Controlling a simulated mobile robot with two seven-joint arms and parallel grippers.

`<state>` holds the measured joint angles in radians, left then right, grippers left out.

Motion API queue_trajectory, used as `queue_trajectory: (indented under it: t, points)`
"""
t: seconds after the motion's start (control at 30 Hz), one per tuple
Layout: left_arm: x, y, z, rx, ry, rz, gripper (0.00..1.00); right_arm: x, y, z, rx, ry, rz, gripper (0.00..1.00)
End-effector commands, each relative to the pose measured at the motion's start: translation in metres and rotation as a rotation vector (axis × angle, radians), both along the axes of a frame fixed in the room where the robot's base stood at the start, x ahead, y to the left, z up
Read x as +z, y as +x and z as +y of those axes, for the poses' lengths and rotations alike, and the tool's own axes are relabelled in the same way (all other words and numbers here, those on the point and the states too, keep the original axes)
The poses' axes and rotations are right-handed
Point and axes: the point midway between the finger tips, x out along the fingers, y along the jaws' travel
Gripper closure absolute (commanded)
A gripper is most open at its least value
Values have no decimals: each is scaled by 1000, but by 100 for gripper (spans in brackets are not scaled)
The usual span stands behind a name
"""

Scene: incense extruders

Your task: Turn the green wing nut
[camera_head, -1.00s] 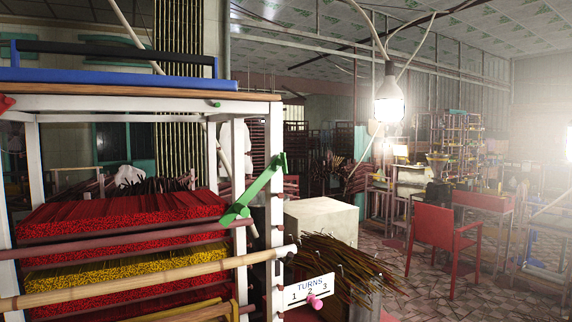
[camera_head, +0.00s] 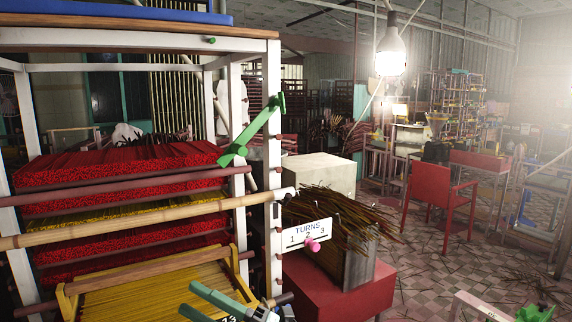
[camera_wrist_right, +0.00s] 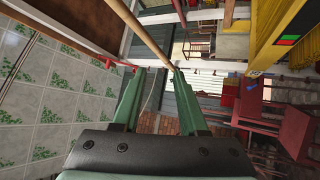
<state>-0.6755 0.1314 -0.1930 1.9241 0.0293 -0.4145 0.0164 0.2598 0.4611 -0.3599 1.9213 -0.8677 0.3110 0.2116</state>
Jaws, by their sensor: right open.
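A long green two-armed piece, which I take for the green wing nut (camera_head: 258,131), is on the rack's front white post in the head view. It slants from lower left to upper right. My right gripper (camera_head: 188,299) shows at the bottom of the head view, its green fingers pointing left. It is open, below and apart from the green piece. In the right wrist view the gripper (camera_wrist_right: 157,74) is open, with nothing seen held between its fingers. I cannot make out the green piece there. My left gripper is not in view.
A white TURNS sign (camera_head: 304,234) with a pink peg (camera_head: 312,244) hangs below the green piece. A bamboo pole (camera_head: 130,220) crosses the rack's front. A red box (camera_head: 345,293) and a red chair (camera_head: 440,190) stand to the right.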

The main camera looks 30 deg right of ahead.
Motion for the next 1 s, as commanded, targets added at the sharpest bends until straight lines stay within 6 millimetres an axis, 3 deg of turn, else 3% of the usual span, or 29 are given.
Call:
queue_trajectory:
  t: [0.03,0.1,0.23,0.37,0.47,0.57,0.73,0.9,1.0]
  points:
    - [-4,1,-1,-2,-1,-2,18,22,-3,9,33,-99,-117,57]
    - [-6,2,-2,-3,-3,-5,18,44,-9,19,68,-238,-256,57]
    - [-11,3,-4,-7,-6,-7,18,71,-15,30,96,-519,-480,57]
    - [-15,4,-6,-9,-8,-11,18,91,-12,24,68,-819,-653,57]
    - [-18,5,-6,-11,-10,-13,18,109,-3,8,2,-1055,-748,57]
    - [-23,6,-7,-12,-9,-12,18,133,8,-19,-109,-1288,-803,57]
    - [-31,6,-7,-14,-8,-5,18,193,18,-88,-392,-1636,-800,57]
    - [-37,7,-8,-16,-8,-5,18,258,3,-161,-704,-1847,-696,57]
    - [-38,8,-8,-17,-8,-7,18,284,-9,-191,-834,-1901,-634,57]
